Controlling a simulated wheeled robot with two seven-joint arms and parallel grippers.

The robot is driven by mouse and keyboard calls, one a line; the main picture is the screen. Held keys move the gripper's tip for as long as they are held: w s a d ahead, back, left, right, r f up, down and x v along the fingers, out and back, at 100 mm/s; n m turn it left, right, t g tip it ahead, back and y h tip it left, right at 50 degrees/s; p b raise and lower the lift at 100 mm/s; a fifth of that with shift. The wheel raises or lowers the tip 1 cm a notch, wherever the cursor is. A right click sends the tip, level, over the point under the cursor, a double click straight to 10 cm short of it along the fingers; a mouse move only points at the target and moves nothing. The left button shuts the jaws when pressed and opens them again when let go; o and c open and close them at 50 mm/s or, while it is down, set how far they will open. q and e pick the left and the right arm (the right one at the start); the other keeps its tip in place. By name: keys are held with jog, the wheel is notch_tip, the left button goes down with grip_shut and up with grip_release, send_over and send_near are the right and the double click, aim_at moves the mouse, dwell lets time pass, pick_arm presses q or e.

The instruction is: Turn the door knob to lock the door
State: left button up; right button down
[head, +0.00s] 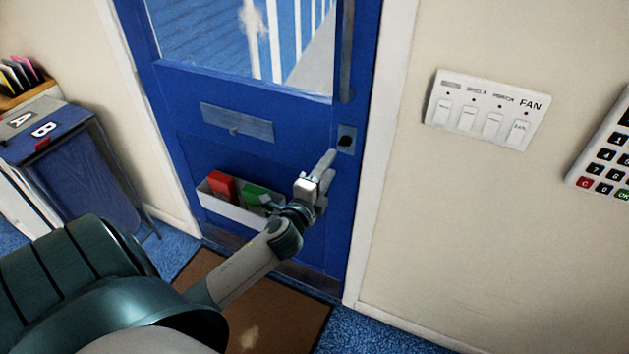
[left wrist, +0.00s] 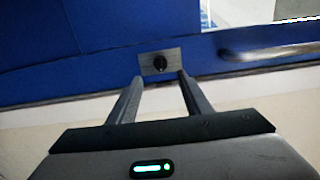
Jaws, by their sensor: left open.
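The blue door (head: 290,125) stands in its frame, and I see no gap at its edge. The door knob (head: 345,141) is a small black turn knob on a square metal plate near the door's right edge. In the left wrist view the knob (left wrist: 159,63) lies ahead, between the lines of the two fingers. My left gripper (head: 328,165) is open and empty, just below and left of the knob in the head view. Its fingers (left wrist: 156,88) show apart in the left wrist view, and the knob appears beyond their tips. My right gripper is not in view.
A vertical handle bar (head: 347,50) runs above the knob. A white bin with red and green items (head: 225,208) hangs low on the door. A switch panel (head: 487,108) and a keypad (head: 607,150) are on the right wall. A blue cabinet (head: 65,165) stands left.

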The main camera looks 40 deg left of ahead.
pick_arm(q)
jog(key=b+v, duration=0.2)
jog(key=v, duration=0.6)
jog(key=shift+f, duration=0.1)
dwell(0.3)
